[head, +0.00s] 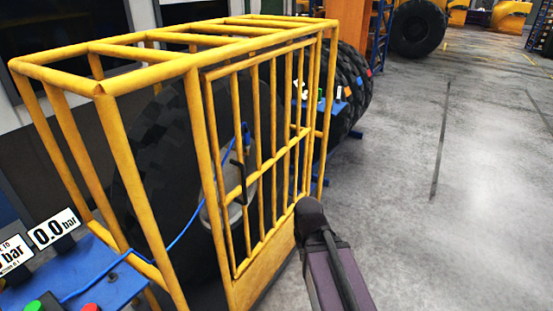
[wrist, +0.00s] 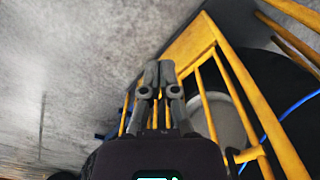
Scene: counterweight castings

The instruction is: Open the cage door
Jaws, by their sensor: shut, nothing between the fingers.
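The yellow cage (head: 130,165) stands around a large black tyre (head: 165,160) in the head view. Its barred door (head: 268,167) is on the right side and looks flush with the frame. A dark bent handle (head: 239,172) shows near the door's left part. My arm reaches up from the lower right to the door's lower right area in the head view, where the fingers are hidden. In the wrist view my gripper (wrist: 158,70) is shut and empty, its fingers close to yellow bars (wrist: 208,105). Contact with the bars cannot be told.
A blue panel (head: 105,280) with pressure displays and buttons stands at the lower left. A blue hose (head: 180,235) runs from it into the cage. Another tyre (head: 352,85) stands behind the cage. The grey floor (head: 450,200) to the right is clear.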

